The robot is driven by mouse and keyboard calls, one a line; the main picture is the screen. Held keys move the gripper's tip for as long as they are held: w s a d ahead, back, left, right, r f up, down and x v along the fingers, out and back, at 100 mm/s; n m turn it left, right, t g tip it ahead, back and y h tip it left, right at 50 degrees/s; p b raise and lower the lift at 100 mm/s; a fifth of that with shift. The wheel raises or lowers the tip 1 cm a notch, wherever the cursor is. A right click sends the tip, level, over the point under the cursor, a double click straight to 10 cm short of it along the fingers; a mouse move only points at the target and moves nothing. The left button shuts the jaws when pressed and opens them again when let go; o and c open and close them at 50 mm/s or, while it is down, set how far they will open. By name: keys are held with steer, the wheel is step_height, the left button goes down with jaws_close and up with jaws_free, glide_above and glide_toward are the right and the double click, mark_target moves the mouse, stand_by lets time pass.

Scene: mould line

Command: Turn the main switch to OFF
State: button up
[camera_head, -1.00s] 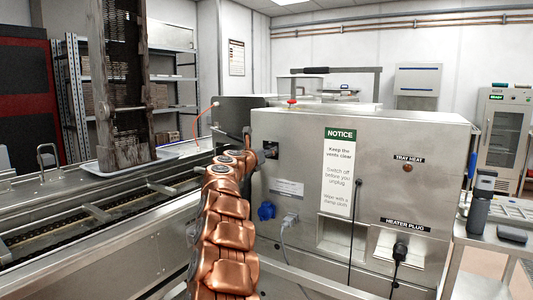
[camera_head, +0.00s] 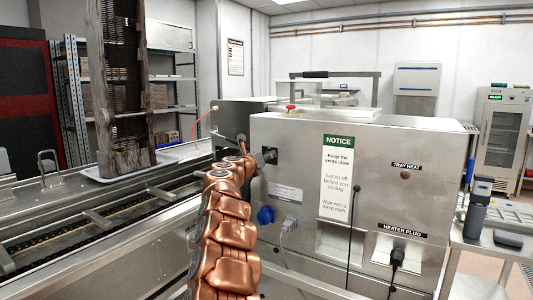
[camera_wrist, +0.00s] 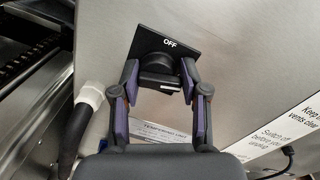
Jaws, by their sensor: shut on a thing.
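The main switch (camera_wrist: 166,72) is a black rotary knob on a square black plate (camera_wrist: 158,42) marked OFF in white, on the steel side of the machine. In the wrist view my gripper (camera_wrist: 160,76) has one finger on each side of the knob and is shut on it. A light bar shows across the knob's front; which position it points to, I cannot tell. In the head view my gripper (camera_head: 267,157) is at the left end of the machine's front panel, and my copper arm hides part of it. The switch itself is hard to make out there.
The steel machine (camera_head: 290,185) carries a NOTICE sign (camera_head: 338,175) and a black heater plug (camera_head: 398,256) with a cable. A blue socket (camera_head: 265,215) and a grey plug (camera_head: 288,224) sit below my gripper. A conveyor (camera_head: 100,215) runs along the left.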

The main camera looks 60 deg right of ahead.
steer(key=shift+w+a+r+n+p, duration=0.1)
steer(key=shift+w+n+p, duration=0.05)
steer(key=shift+n+p, duration=0.35)
steer(key=shift+w+r+n+p, duration=0.1)
steer(key=shift+n+p, duration=0.3)
steer(key=shift+n, duration=0.1)
steer(key=n+p, duration=0.5)
steer(key=p, duration=0.1)
steer(key=shift+f, duration=0.1)
steer(key=n+p, duration=0.5)
steer(key=p, duration=0.1)
steer(key=shift+f+n+g+y, duration=0.3)
steer(key=shift+n+g, duration=0.1)
steer(key=shift+f+n+p, duration=0.25)
steer(key=shift+n+p, duration=0.55)
steer(key=shift+p, duration=0.25)
steer(key=shift+f, duration=0.1)
steer(key=o, duration=0.8)
steer(key=shift+o, duration=1.1)
steer(key=shift+r, duration=0.25)
steer(key=shift+a+r, duration=0.1)
steer(key=shift+r, duration=0.1)
